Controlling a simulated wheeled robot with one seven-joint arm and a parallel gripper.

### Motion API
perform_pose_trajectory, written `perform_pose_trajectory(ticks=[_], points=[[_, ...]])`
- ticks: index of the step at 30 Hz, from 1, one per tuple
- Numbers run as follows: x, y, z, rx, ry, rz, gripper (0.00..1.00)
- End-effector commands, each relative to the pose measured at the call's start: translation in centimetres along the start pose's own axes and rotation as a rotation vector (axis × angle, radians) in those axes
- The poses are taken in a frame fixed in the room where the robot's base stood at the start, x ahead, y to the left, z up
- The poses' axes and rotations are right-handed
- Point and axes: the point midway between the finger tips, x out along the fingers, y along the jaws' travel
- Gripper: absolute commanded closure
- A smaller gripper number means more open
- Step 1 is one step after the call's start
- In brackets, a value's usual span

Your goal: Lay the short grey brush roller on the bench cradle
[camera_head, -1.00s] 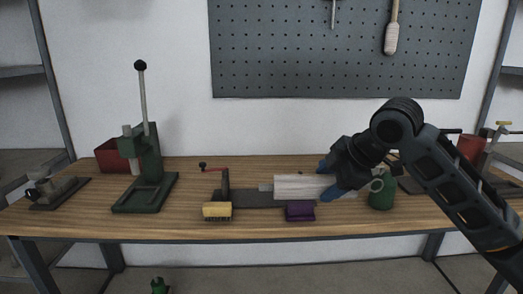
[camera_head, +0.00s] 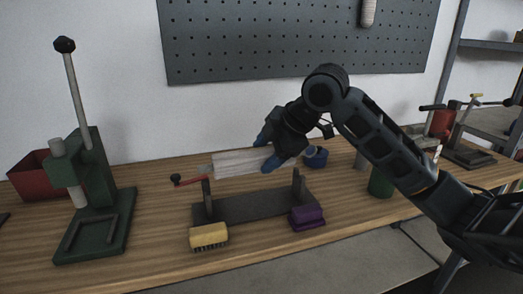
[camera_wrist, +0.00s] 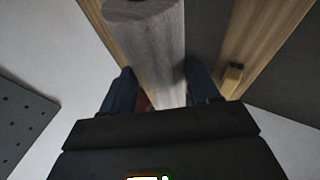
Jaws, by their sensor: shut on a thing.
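The short grey brush roller (camera_head: 238,162) is a pale grey cylinder with a stub at its left end. My gripper (camera_head: 272,151), with blue fingers, is shut on its right part. The roller is held roughly level above or just behind the bench cradle (camera_head: 258,206); I cannot tell whether it touches. The cradle is a dark base with an upright at each end and a red crank at the left one. In the wrist view the roller (camera_wrist: 157,50) lies between the two fingers (camera_wrist: 158,92).
A yellow brush (camera_head: 208,237) and a purple block (camera_head: 307,217) lie at the cradle's front edge. A green press (camera_head: 95,205) and a red bin (camera_head: 38,175) stand left. A pegboard (camera_head: 300,40) hangs behind.

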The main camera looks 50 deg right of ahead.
Motion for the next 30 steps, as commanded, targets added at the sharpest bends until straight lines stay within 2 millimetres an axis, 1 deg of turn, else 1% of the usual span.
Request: perform_pose_trajectory(ticks=[21, 30], points=[[4.5, -3.0, 1.6, 0.001, 0.000, 0.001, 0.80], [4.9, -3.2, 1.8, 0.000, 0.000, 0.001, 0.80]])
